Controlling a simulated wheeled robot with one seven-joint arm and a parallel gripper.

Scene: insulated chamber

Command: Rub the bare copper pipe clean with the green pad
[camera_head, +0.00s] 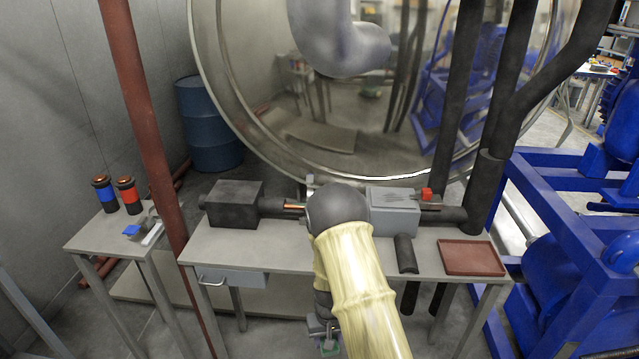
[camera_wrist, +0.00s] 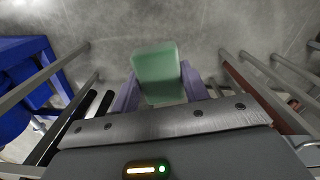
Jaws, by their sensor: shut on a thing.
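The bare copper pipe (camera_head: 294,206) shows as a short orange-brown length between black lagging and my arm on the workbench. My arm hides whatever part of it runs further right. My gripper (camera_head: 327,342) hangs low in front of the bench, well away from the pipe. In the wrist view my gripper (camera_wrist: 158,85) is shut on the green pad (camera_wrist: 157,72), which sits between its two purple fingers. Grey floor lies beyond the pad. The pad also shows as a small green patch in the head view (camera_head: 328,347).
The workbench (camera_head: 255,253) carries a dark block (camera_head: 232,203), a grey box (camera_head: 394,211), a red knob (camera_head: 426,194), a loose black half-shell (camera_head: 405,254) and an empty red tray (camera_head: 470,257). A red post (camera_head: 150,120) rises at left beside a small side table (camera_head: 108,238). Blue machinery stands right.

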